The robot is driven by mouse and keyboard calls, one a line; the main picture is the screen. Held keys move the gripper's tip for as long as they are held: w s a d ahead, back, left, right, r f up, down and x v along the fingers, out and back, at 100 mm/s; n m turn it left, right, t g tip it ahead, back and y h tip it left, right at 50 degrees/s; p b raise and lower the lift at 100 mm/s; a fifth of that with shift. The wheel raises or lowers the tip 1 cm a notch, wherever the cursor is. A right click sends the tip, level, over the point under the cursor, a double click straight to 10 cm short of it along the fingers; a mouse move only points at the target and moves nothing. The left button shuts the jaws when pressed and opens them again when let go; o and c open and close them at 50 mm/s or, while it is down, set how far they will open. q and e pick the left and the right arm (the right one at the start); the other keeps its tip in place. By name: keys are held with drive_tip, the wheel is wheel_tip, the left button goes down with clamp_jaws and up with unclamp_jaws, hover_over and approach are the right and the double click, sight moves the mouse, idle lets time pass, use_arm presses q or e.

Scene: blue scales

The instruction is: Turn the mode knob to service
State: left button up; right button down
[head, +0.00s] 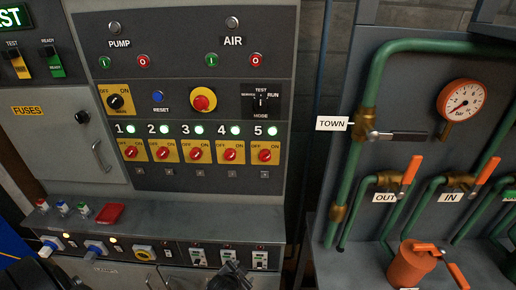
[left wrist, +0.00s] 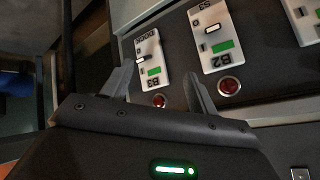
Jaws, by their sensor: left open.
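The black mode knob (head: 261,100) is on the upper right of the blue-grey panel in the head view, labelled SERVICE at left, TEST above and RUN at right. Its pointer looks upright, toward TEST, though it is small. My left gripper (left wrist: 158,82) is open and empty in the left wrist view, in front of the lower breakers. The dark shape at the bottom of the head view seems to be this gripper (head: 233,272), well below the knob. The knob is outside the left wrist view. My right gripper is not in view.
A yellow-ringed red button (head: 203,99) and a blue reset button (head: 157,97) sit left of the knob. Red rotary switches (head: 195,151) line up below. A ledge (head: 180,225) juts out above the breakers (head: 197,256). Green pipes (head: 366,85) stand at right.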

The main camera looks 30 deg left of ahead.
use_arm(q)
drive_tip(key=w+r+m+t, duration=0.1)
drive_tip(key=w+r+t, duration=0.3)
drive_tip(key=r, duration=1)
drive_tip(key=w+r+t, duration=0.2)
drive_tip(key=w+r, duration=0.3)
drive_tip(key=r, duration=0.9)
drive_tip(key=t+y, duration=0.3)
drive_tip(key=t, duration=0.3)
approach(259, 109)
drive_tip(key=shift+m, duration=0.3)
drive_tip(key=p+x, duration=0.4)
drive_tip(key=x, duration=0.4)
drive_tip(key=shift+w+a+r, duration=0.15)
drive_tip(key=shift+w, duration=0.2)
drive_tip(key=shift+w+a, duration=0.1)
drive_tip(key=shift+w, duration=0.35)
drive_tip(key=c, duration=1)
